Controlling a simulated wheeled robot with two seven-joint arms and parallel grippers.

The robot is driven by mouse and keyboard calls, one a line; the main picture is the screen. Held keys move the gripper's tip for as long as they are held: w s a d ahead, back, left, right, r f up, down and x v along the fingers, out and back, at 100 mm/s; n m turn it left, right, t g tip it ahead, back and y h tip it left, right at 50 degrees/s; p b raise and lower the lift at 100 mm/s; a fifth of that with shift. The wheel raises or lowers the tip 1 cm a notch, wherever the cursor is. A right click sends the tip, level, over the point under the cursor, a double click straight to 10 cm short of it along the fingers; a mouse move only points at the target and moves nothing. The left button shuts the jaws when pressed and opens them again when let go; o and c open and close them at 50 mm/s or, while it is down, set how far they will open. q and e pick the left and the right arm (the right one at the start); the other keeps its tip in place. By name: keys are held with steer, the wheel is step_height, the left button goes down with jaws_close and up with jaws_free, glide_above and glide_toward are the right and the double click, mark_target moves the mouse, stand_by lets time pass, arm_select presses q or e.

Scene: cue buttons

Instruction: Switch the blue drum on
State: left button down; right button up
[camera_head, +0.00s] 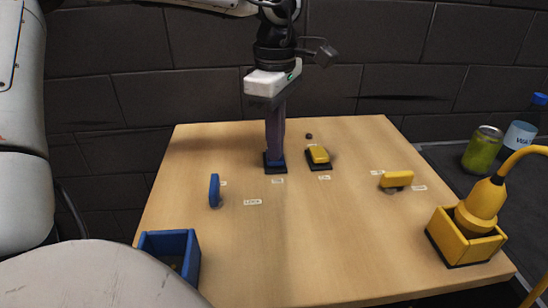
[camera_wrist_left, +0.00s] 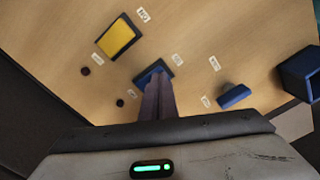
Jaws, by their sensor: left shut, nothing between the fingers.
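My left gripper (camera_head: 274,152) points straight down, fingers together and empty, with its tips at the blue button (camera_head: 275,166) on a dark square base. In the left wrist view the fingertips (camera_wrist_left: 157,82) cover part of the blue button (camera_wrist_left: 152,71); I cannot tell whether they press it. A blue upright paddle-like piece (camera_head: 214,190) stands to the left; it also shows in the left wrist view (camera_wrist_left: 236,95). An open blue box (camera_head: 168,244) is at the table's front left. Which blue piece is the drum is not clear. My right gripper is not in view.
A yellow button (camera_head: 318,154) sits just right of the blue one. A yellow paddle-like piece (camera_head: 396,179) and a yellow box (camera_head: 462,245) holding a yellow corded object (camera_head: 484,200) are on the right. Small white labels lie about. The table (camera_head: 310,240) is clear at front centre.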

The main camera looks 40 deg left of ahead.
arm_select(q)
steer(key=shift+f, duration=0.3)
step_height(320, 180, up, 7)
steer(key=p, duration=0.5)
stand_by(0.5)
stand_by(0.4)
